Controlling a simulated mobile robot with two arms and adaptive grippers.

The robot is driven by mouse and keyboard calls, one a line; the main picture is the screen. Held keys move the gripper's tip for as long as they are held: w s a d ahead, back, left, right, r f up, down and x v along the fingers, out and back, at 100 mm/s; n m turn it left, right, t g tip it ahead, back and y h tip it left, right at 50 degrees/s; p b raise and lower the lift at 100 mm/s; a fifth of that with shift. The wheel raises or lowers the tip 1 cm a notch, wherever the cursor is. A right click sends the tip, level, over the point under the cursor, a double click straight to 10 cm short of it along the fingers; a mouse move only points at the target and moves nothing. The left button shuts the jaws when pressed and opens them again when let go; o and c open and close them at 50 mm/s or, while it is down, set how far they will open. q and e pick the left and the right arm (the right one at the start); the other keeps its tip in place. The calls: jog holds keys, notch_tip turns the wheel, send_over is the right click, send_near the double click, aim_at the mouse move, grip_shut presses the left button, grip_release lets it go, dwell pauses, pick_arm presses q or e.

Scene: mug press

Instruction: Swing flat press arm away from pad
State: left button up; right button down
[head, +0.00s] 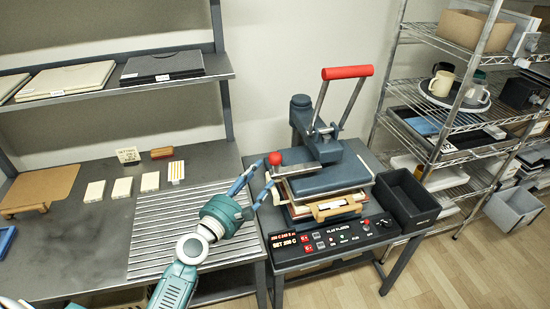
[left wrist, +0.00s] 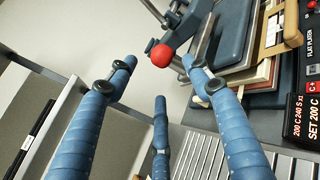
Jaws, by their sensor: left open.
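The flat press (head: 318,150) stands on a small dark table, with a dark blue column and a lever handle with a red grip (head: 347,72) raised at the top. Its dark blue upper plate (head: 325,181) lies over a stack of cream, brown and tan layers; the pad surface is hidden. A red ball knob (head: 275,158) sticks out at the press's left side and shows in the left wrist view (left wrist: 162,55). My left gripper (head: 264,175) is open beside it, and the knob appears between or just beyond its fingertips. Contact cannot be told. My right gripper is out of view.
A control panel (head: 333,236) lies along the table front, with an empty dark bin (head: 407,200) to its right. A wire shelf (head: 465,110) holding mugs and boxes stands at right. A ribbed metal mat (head: 180,225) and small blocks lie on the left bench.

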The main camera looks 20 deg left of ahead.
aim_at(272, 162)
pick_arm(q)
jog(key=w, duration=0.3)
jog(key=w+d, duration=0.1)
jog(key=w, duration=0.6)
jog(key=shift+w+d+f, duration=0.1)
jog(key=shift+w+d, duration=0.05)
jog(key=shift+d, duration=0.2)
jog(key=shift+c, duration=0.5)
grip_shut()
